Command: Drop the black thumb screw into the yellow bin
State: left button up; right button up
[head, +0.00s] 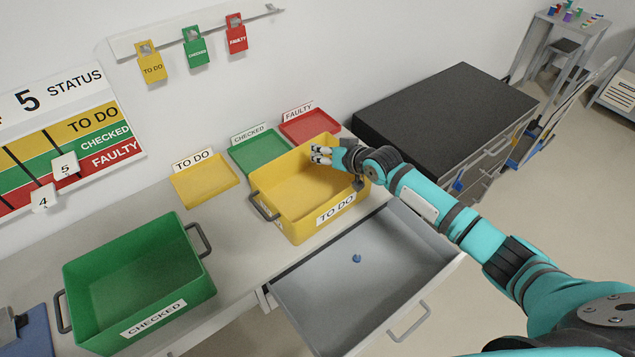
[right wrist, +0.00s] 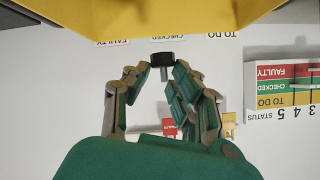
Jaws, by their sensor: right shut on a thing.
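The black thumb screw (right wrist: 162,59) shows in the right wrist view, its dark head and grey shank between the fingertips of my right gripper (right wrist: 156,78). The gripper is shut on it. In the head view my right gripper (head: 321,154) is over the back right part of the yellow bin (head: 277,216), which carries a TO DO label. The screw cannot be made out in the head view. The bin's yellow wall (right wrist: 215,18) fills the top of the right wrist view. The visible part of the bin floor is bare. My left gripper is not in view.
A green CHECKED bin (head: 84,275) stands at the left. Yellow (head: 204,181), green (head: 258,151) and red (head: 310,125) trays lie behind the yellow bin. An open grey drawer (head: 320,293) in front holds a small blue piece (head: 357,259). A dark-topped cabinet (head: 445,105) stands right.

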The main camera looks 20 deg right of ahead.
notch_tip(320, 180, down, 6)
jog(key=b, duration=0.5)
jog(key=o, duration=0.8)
jog(key=v, duration=1.2)
jog(key=shift+d, duration=0.1)
